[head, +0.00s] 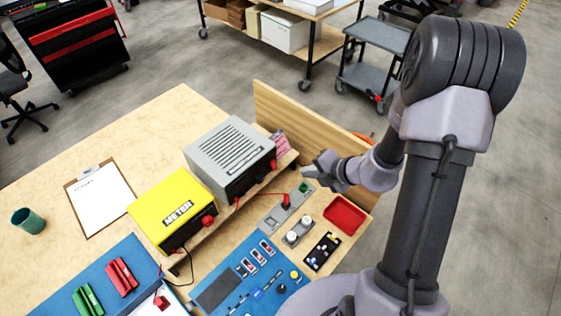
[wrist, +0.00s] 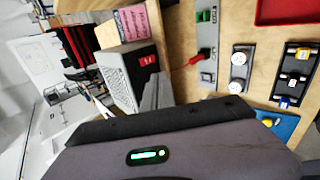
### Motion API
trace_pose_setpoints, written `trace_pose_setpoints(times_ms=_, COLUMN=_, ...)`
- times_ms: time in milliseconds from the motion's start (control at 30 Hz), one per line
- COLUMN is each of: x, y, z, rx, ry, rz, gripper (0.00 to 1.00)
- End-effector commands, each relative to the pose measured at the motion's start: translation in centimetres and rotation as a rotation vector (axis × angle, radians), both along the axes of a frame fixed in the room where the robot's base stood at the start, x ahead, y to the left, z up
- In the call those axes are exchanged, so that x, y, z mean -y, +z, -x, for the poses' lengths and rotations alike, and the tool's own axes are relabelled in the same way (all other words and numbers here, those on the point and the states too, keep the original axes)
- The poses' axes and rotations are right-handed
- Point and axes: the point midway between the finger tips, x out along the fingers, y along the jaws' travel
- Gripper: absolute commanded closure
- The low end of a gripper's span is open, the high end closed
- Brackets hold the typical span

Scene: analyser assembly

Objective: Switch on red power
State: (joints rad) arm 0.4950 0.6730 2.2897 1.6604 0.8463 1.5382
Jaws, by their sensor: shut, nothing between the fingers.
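A grey box with a slotted top (head: 228,150) and a dark front stands on the raised wooden shelf. A red part (head: 273,163) shows at the right end of its front. In the wrist view a red switch-like part (wrist: 148,60) shows on the dark face of the grey box (wrist: 123,80); its on or off position is too small to tell. My gripper (head: 316,170) is shut and empty, in the air to the right of the box and apart from it in the picture. Its grey fingers (wrist: 155,95) also show in the wrist view.
A yellow meter (head: 172,208) stands left of the grey box. A grey strip (head: 272,217) with green and red parts, a round-knobbed block (head: 298,232), a red tray (head: 345,215) and a black tray (head: 322,251) lie in front. A wooden board (head: 300,125) stands behind.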

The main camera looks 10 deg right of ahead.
Motion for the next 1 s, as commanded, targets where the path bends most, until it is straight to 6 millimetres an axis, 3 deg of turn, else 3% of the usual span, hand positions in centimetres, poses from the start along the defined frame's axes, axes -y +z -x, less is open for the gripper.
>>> trace_pose_setpoints(times_ms=467, x=-0.3, y=-0.7, z=-0.4, rx=-0.028, ry=-0.037, rz=-0.027, gripper=1.0)
trace_pose_setpoints(times_ms=900, x=-4.0, y=-7.4, z=-5.8, rx=-0.027, ry=-0.035, rz=-0.026, gripper=1.0)
trace_pose_setpoints(times_ms=1000, x=-4.9, y=-7.7, z=-7.2, rx=-0.025, ry=-0.034, rz=-0.024, gripper=1.0)
